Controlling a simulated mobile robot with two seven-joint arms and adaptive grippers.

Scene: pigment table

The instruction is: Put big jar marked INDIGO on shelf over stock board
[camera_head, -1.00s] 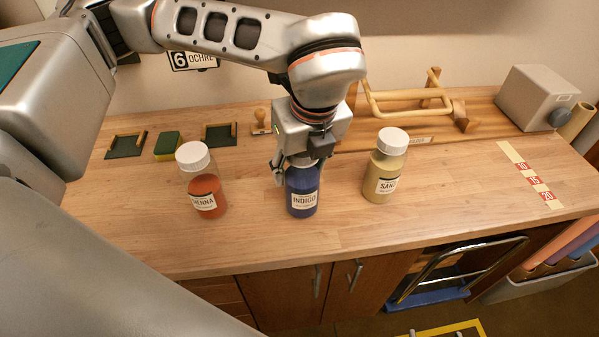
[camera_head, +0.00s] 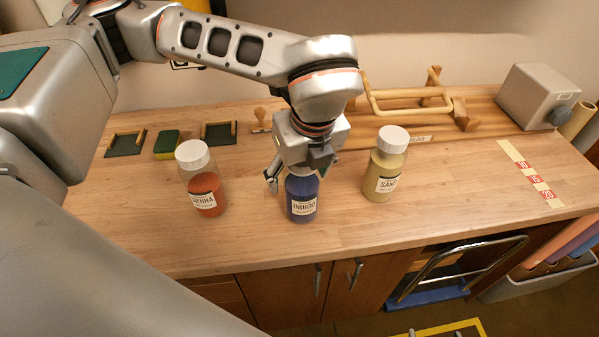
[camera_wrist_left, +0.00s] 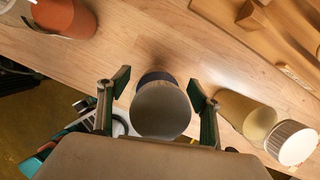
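The blue jar marked INDIGO (camera_head: 303,206) stands upright at the middle of the wooden table. My left gripper (camera_head: 301,172) is over its top, with one finger on each side. In the left wrist view the jar's round top (camera_wrist_left: 162,110) lies in shadow between the open fingers (camera_wrist_left: 161,91), with a gap visible on both sides. The gripper hides most of the jar's upper part in the head view. My right gripper is not in view. I cannot pick out for certain the stock board or a shelf over it.
The orange SIENNA jar (camera_head: 203,187) stands to the left and the yellow SAND jar (camera_head: 385,171) to the right, fairly close. Behind are a wooden rack (camera_head: 408,99), a grey box (camera_head: 537,97), a sponge (camera_head: 168,145) and two dark trays (camera_head: 126,144) (camera_head: 219,133). The table front is clear.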

